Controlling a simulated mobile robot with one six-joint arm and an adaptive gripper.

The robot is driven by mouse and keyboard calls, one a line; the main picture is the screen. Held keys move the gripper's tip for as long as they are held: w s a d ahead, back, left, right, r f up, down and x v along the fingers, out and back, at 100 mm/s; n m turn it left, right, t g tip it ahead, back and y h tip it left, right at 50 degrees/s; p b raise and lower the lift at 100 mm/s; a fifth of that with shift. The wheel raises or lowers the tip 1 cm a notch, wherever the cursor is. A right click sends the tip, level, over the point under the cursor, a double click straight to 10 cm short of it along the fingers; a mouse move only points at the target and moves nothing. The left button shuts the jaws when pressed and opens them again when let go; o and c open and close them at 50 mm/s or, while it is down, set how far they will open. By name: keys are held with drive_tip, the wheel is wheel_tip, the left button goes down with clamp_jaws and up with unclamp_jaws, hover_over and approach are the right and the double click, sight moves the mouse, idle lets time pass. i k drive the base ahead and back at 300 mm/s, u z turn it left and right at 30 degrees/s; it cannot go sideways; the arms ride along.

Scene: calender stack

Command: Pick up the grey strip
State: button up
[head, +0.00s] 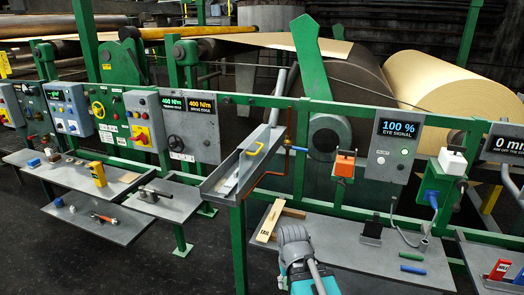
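A slanted grey metal trough (212,190) is fixed to the green frame near the middle of the head view. I cannot tell for sure whether this is the grey strip of the task. A grey bar also rises at the trough's upper end (278,97). Part of my own arm, grey and teal, shows at the bottom centre, in front of the right shelf. I cannot make out my gripper's fingers.
The right shelf (350,235) holds a wooden piece (266,222), a black block on a stand (372,228), and green and blue rods (411,255). Left shelves (75,178) hold a yellow device (98,174) and small tools. Control panels line the green rail; large rolls stand behind it.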

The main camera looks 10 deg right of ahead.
sight(231, 182)
drive_tip(key=i, duration=0.85)
drive_tip(key=u, duration=0.05)
